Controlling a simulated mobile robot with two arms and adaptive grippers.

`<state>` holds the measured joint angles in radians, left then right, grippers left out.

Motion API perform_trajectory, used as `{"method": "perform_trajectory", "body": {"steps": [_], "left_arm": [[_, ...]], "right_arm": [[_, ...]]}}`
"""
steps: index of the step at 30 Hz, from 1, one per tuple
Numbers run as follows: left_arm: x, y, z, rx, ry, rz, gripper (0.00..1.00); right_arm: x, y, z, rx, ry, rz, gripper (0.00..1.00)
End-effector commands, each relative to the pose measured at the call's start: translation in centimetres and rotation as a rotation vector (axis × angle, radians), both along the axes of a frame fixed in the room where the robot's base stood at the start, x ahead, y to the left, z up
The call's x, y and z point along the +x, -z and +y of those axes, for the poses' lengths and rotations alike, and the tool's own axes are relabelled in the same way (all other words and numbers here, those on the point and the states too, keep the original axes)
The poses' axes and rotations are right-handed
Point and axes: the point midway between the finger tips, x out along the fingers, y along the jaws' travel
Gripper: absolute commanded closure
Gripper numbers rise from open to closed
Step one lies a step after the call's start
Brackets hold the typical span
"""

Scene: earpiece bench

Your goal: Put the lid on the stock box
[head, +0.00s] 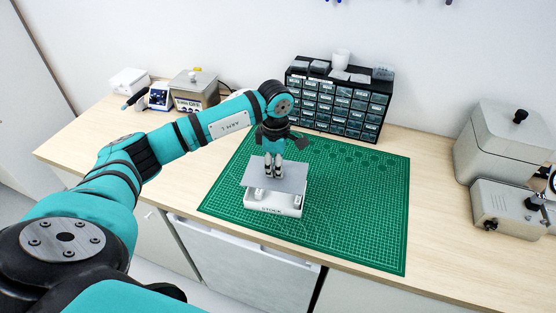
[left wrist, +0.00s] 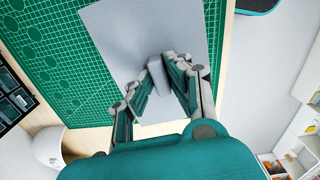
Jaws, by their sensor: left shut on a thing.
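The stock box (head: 275,208) is a white box marked STOCK, standing on the green cutting mat. Small white items show inside its open front. The lid (head: 293,184) is a flat grey plate just above the box, slightly askew to it. Whether it touches the rim I cannot tell. My left gripper (head: 272,174) points down over the lid and is shut on the lid's handle. In the left wrist view the lid (left wrist: 120,45) lies beneath the fingers (left wrist: 160,95), with its pale handle (left wrist: 156,75) between them; the lid hides the box there. My right gripper is not in view.
The green mat (head: 360,215) is clear around the box. A black drawer cabinet (head: 340,100) stands behind it. A metal bath (head: 194,90) stands at the back left, and grey machines (head: 505,145) stand at the right.

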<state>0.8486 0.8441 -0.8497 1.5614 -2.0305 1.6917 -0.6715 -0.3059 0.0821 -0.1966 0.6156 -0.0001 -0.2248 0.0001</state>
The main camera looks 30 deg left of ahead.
Motion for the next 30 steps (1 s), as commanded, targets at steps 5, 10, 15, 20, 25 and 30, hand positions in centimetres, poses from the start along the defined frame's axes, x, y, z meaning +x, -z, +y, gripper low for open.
{"method": "perform_trajectory", "body": {"steps": [5, 10, 15, 20, 25, 30], "left_arm": [[0.0, 0.0, 0.0, 0.000, 0.002, 0.000, 1.00], [0.0, 0.1, 0.0, 0.001, 0.004, -0.001, 1.00], [0.0, 1.2, -0.1, 0.001, 0.004, 0.001, 1.00], [0.0, 2.5, 0.0, 0.001, 0.004, 0.001, 1.00], [0.0, 3.8, 0.0, 0.001, 0.004, 0.000, 1.00], [0.0, 5.2, 0.0, 0.001, 0.004, 0.000, 1.00]], "right_arm": [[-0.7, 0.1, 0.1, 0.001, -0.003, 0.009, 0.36], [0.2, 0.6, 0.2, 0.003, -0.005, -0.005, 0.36], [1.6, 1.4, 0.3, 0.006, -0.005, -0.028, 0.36], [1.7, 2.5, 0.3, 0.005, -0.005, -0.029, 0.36], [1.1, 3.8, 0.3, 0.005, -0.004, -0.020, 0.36], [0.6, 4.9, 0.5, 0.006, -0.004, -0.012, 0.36]]}}
